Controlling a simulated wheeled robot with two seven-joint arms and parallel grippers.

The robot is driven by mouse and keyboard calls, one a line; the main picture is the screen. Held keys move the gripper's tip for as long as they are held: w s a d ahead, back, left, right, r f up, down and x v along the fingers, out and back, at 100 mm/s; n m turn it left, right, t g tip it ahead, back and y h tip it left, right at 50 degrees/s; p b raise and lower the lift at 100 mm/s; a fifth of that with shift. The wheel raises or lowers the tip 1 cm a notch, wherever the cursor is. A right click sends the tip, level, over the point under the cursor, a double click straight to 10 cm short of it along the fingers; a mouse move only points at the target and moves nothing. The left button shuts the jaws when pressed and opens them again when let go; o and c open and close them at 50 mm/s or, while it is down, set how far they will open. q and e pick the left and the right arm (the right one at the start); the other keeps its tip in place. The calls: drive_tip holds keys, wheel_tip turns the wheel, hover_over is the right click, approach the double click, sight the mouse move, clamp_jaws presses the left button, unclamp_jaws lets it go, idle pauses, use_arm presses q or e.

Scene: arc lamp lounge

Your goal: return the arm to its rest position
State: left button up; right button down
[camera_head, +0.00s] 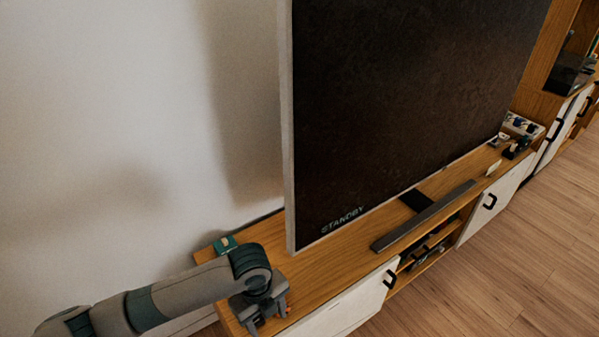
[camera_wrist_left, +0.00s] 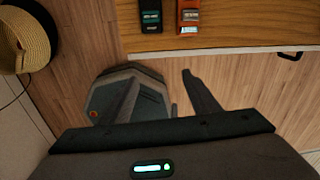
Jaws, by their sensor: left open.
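My left arm comes in from the left in the head view. Its gripper (camera_head: 268,318) hangs at the left end of the wooden TV cabinet (camera_head: 330,262), pointing down. In the left wrist view the gripper (camera_wrist_left: 160,78) is open, with nothing between its fingers. My right gripper is not in view.
A large TV (camera_head: 400,110) marked STANDBY stands on the cabinet, right of my arm, with a dark soundbar (camera_head: 422,216) in front. A teal item (camera_head: 225,244) sits behind my wrist. A woven round thing (camera_wrist_left: 25,40) is left in the wrist view. Floor at right is clear.

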use_arm(q)
drive_tip(key=s+d+n+t+h, duration=0.25)
drive_tip(key=s+d+n, duration=0.25)
drive_tip(key=s+n, duration=0.4)
drive_tip(key=s+a+f+n+y, duration=0.1)
drive_tip(key=s+a+n+y, duration=0.1)
drive_tip(key=s+a+n, duration=0.6)
drive_tip(key=s+a+n+y, duration=0.1)
drive_tip(key=s+a+n, duration=0.3)
drive_tip(key=a+n, duration=0.65)
drive_tip(key=w+d+f+m+t, duration=0.1)
drive_tip(key=w+f, duration=0.1)
drive_tip(key=f, duration=0.9)
drive_tip(key=w+f+m+t, duration=0.1)
drive_tip(key=w+f, duration=0.1)
drive_tip(key=f, duration=1)
drive_tip(key=s+f, duration=0.4)
drive_tip(key=f, duration=0.4)
drive_tip(key=s+f+h, duration=0.1)
drive_tip(key=s+f, duration=0.3)
drive_tip(key=f, duration=0.5)
drive_tip(key=shift+d+t, duration=0.35)
drive_tip(key=shift+d, duration=0.1)
